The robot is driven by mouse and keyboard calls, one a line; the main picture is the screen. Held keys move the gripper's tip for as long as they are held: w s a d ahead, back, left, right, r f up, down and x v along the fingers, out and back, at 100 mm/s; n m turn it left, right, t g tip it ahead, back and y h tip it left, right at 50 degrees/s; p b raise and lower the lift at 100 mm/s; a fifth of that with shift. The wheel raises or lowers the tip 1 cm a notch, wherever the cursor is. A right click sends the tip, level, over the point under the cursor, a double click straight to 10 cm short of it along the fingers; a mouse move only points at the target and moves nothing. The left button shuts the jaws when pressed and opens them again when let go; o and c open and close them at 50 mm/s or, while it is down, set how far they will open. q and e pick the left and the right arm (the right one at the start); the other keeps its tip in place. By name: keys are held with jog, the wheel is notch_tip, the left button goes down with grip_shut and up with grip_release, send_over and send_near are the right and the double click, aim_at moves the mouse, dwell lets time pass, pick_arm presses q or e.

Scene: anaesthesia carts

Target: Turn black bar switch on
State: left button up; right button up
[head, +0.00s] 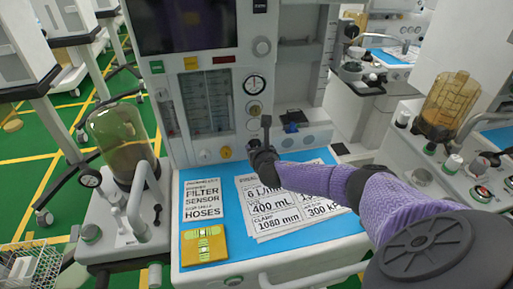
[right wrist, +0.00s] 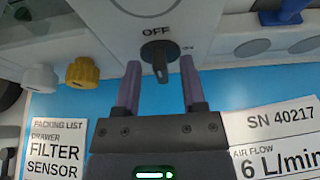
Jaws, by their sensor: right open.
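The black bar switch (right wrist: 158,58) is on a pale panel in the right wrist view, with its bar close to upright. "OFF" is printed above it and a small "ON" to its right. My right gripper (right wrist: 160,68) is open and empty, with one purple finger on each side of the switch's lower end. I cannot tell whether either finger touches it. In the head view my right gripper (head: 259,148) is at the lower front of the machine, and the switch is hidden there. My left gripper is out of view.
A blue work surface (head: 215,234) lies below, bearing printed sheets (head: 282,205) and a yellow board (head: 203,244). A yellow knob (right wrist: 83,71) and a white knob (right wrist: 40,78) stick out left of the switch. A clear canister (head: 122,140) stands at left.

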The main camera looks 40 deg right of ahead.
grip_shut()
